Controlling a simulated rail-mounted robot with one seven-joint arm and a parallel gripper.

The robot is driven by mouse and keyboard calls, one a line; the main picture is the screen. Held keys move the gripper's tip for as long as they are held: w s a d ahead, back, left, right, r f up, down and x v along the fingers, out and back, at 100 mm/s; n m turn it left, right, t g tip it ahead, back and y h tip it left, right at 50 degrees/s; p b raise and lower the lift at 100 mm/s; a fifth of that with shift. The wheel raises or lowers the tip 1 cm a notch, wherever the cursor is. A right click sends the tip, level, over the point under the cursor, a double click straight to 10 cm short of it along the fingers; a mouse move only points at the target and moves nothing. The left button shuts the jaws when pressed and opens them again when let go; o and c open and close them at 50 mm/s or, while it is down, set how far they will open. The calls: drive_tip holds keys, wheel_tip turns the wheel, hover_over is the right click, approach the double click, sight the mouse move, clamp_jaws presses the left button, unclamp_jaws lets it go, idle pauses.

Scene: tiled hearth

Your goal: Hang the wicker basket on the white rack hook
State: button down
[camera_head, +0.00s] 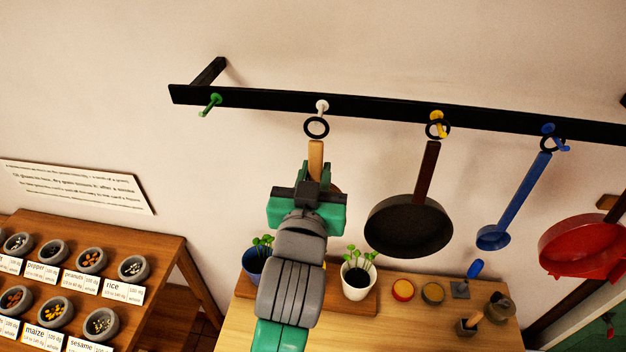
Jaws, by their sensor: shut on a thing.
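The white hook (322,105) is on the black wall rack (270,103), second from the left. My green and grey gripper (314,184) is shut on a tan-handled utensil, taken as the wicker basket (316,155), and holds it upright below this hook. The black ring at its top is just under the white hook; I cannot tell whether the ring is around the hook or only in front of it. A small brown part shows at the right of my gripper. The rest of the body is hidden behind my gripper and arm, so its weave cannot be seen.
The green hook (210,104) at left is empty. A dark pan (409,226) hangs from the yellow hook (437,119), close to the right. A blue ladle (516,205) and red pan (582,246) hang further right. Potted seedlings (358,277) stand below.

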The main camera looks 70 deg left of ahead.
drive_tip(key=shift+x, duration=2.05)
drive_tip(key=shift+w+a+f, duration=0.1)
drive_tip(key=shift+a+f, duration=0.05)
drive_tip(key=shift+f, duration=0.25)
drive_tip(key=c, duration=1.2)
unclamp_jaws()
drive_tip(key=shift+o, duration=0.2)
drive_tip(key=shift+v, duration=2.25)
